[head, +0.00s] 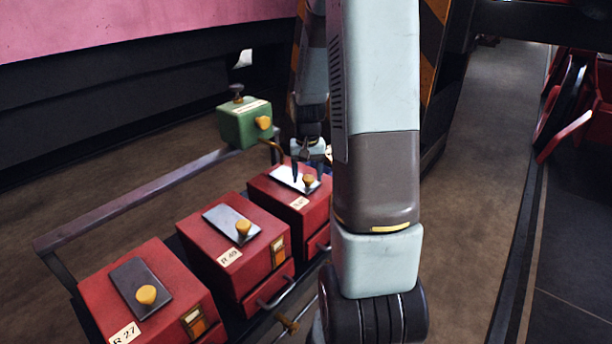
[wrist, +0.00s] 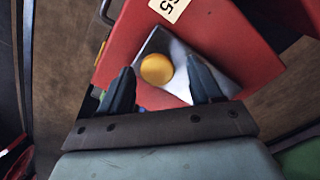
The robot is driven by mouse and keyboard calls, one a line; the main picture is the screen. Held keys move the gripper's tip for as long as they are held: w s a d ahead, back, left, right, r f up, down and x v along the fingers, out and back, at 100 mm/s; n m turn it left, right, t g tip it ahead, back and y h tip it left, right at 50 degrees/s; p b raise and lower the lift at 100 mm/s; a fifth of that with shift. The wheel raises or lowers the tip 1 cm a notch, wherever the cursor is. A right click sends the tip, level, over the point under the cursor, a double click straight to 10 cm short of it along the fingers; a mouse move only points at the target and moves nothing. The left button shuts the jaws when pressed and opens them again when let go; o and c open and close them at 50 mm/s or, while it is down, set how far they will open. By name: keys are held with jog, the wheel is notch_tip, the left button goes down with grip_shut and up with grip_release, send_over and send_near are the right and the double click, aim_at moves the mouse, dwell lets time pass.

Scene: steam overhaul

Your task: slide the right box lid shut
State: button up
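The right box (head: 285,201) is the farthest of three red boxes in the head view, partly hidden behind my arm. Its lid (head: 287,173) is a pale metal plate on top with a yellow knob (head: 308,180). In the wrist view the red box (wrist: 222,28), the shiny lid (wrist: 180,88) and the round knob (wrist: 157,69) show close up. My gripper (wrist: 160,66) is open, its two dark fingers either side of the knob in that view, with gaps showing. In the head view my gripper (head: 306,162) is just above the lid. I cannot tell if the lid is fully shut.
The middle red box (head: 205,250) and the left red box (head: 92,295) have similar knobbed plates. A green box (head: 238,125) stands behind. A metal rail (head: 150,195) runs behind the red boxes.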

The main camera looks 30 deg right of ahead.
notch_tip(320, 180, up, 14)
jog(key=shift+f, duration=0.15)
dwell(0.7)
dwell(0.4)
jog(key=s+a+r+n+t, duration=0.2)
jog(key=s+a+r, duration=0.4)
jog(key=s+a, duration=0.2)
jog(key=s+a+r+n+t, duration=0.3)
jog(key=s+a+r, duration=0.3)
jog(key=s, duration=0.6)
jog(key=shift+s+a+t, duration=0.3)
jog(key=shift+s+a, duration=0.1)
jog(key=shift+a, duration=0.45)
dwell(0.7)
